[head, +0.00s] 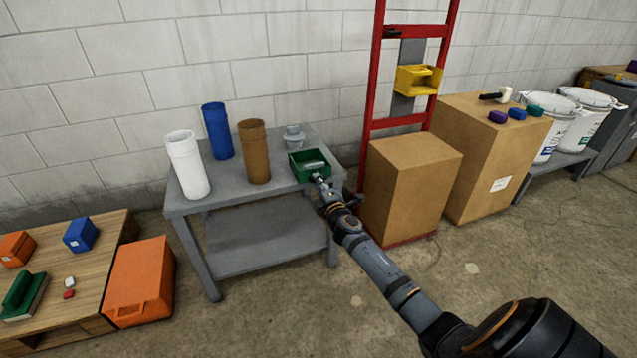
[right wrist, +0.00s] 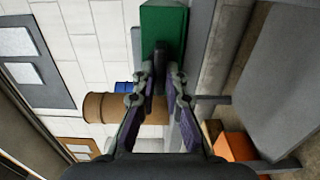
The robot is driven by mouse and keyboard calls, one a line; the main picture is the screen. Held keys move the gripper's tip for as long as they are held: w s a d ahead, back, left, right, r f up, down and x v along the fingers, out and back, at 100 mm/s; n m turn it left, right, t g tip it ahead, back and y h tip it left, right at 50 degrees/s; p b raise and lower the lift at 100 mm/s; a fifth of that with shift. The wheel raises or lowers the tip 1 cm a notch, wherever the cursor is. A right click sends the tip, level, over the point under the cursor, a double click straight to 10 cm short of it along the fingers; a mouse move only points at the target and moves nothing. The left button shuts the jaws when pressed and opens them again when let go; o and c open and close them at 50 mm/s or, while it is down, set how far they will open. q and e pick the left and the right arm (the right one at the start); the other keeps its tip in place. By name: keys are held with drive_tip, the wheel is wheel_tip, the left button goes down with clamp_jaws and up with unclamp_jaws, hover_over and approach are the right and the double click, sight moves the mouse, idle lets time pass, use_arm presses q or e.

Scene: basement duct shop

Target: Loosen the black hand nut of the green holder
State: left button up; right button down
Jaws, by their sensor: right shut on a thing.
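The green holder (head: 309,173) sits at the right end of the grey table, open at the top with a pale piece lying in it. It also shows in the right wrist view (right wrist: 163,28) at the top centre. My right gripper (head: 321,184) reaches its front side. In the right wrist view my right gripper (right wrist: 161,82) has its two fingers closed on either side of the dark hand nut (right wrist: 160,58), just in front of the holder. The nut is partly hidden by the fingers. My left gripper is in no view.
The grey table (head: 218,197) also bears white (head: 188,166), blue (head: 218,133) and brown (head: 254,152) tubes and a small grey cup (head: 293,138). A red rack (head: 373,70) and cardboard box (head: 409,180) stand close right of my gripper. Floor in front is clear.

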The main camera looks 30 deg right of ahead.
drive_tip(key=shift+f, duration=0.1)
drive_tip(key=c, duration=1.4)
unclamp_jaws()
drive_tip(key=v, duration=1.2)
